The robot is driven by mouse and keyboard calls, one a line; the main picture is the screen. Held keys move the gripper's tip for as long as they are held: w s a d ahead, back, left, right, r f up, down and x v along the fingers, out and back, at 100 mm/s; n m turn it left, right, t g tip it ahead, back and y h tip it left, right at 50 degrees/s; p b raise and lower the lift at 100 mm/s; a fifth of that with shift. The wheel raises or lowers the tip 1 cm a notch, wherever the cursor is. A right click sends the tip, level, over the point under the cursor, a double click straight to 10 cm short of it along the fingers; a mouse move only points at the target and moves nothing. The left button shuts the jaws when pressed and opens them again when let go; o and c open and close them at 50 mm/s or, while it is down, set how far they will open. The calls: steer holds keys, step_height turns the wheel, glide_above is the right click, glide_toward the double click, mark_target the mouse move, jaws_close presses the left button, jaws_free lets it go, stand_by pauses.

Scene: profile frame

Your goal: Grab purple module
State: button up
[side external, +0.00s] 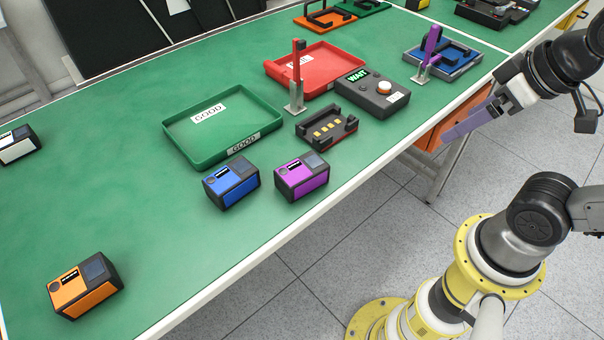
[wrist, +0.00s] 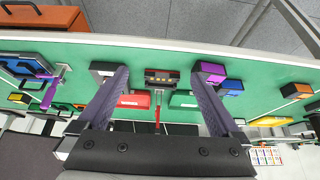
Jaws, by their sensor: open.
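The purple module (side external: 301,177) is a small box with black ends and a dark screen on top. It stands on the green table near its front edge, right of a blue module (side external: 231,182). In the wrist view the purple module (wrist: 211,70) shows beside the right fingertip, partly covered by it. My gripper (side external: 462,132) is open and empty, beyond the table's front edge and well away from the purple module. Its two spread fingers also show in the wrist view (wrist: 152,76).
A black dock (side external: 327,127), a WAIT box (side external: 372,93), a green GOOD tray (side external: 224,126) and a red tray (side external: 314,70) stand behind the modules. An orange module (side external: 83,287) and a white one (side external: 20,144) are farther left. An orange drawer (side external: 440,128) hangs under the table.

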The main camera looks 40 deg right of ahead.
steer(key=w+r+n, duration=0.4)
steer(key=r+n, duration=0.1)
steer(key=n, duration=0.1)
steer(key=n+g, duration=0.6)
steer(key=n, duration=0.5)
glide_above(302, 168)
steer(key=d, duration=0.1)
step_height(302, 168, down, 16)
steer(key=shift+f, duration=0.1)
steer(key=shift+a+f, duration=0.25)
steer(key=shift+f, duration=1.1)
steer(key=shift+a+f, duration=0.2)
steer(key=shift+f, duration=1.1)
